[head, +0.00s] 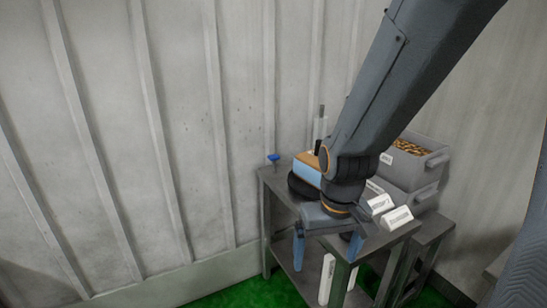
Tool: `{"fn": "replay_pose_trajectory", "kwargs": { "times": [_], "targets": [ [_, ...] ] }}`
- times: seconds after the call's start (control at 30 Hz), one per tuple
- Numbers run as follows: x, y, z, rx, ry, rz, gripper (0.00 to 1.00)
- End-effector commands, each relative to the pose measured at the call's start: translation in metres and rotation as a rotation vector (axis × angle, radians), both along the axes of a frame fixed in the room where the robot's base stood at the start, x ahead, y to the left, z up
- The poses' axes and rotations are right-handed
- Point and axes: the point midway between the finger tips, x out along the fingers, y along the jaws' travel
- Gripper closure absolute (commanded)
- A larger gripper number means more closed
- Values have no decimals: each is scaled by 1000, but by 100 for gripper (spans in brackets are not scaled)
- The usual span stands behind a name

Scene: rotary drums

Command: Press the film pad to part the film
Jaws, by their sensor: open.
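My gripper (326,260) hangs open and empty in front of the near edge of the dark table (268,190), its two bluish fingers pointing down and spread apart. A device with a light-blue side and a tan top (306,172) sits on the table, left of my arm's wrist, with a dark rounded part below it. A small blue knob (273,157) stands at the table's back left corner. I cannot make out which part is the film pad; neither it nor the film shows clearly. My arm hides much of the tabletop.
Grey bins (424,172), the upper one holding brown pieces (409,147), stand stacked at the right. White label blocks (397,218) sit near the table's right front. Ribbed wall (180,120) closes the back. Green floor (250,294) is open at front left.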

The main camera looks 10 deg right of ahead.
Motion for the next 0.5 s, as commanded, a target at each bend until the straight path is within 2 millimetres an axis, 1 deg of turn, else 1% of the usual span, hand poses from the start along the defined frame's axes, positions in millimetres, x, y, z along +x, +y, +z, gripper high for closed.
{"fn": "replay_pose_trajectory", "kwargs": {
  "times": [0.03, 0.07, 0.1, 0.27, 0.4, 0.47, 0.5],
  "targets": [
    [0, 0, 0, 0, 0, 0, 18],
    [0, 0, 0, 0, 0, 0, 23],
    [0, 0, 0, 0, 0, 0, 30],
    [0, 0, 0, 0, 0, 0, 56],
    [0, 0, 0, 0, 0, 0, 80],
    [0, 0, 0, 0, 0, 0, 90],
    [0, 0, 0, 0, 0, 0, 97]
  ]
}}
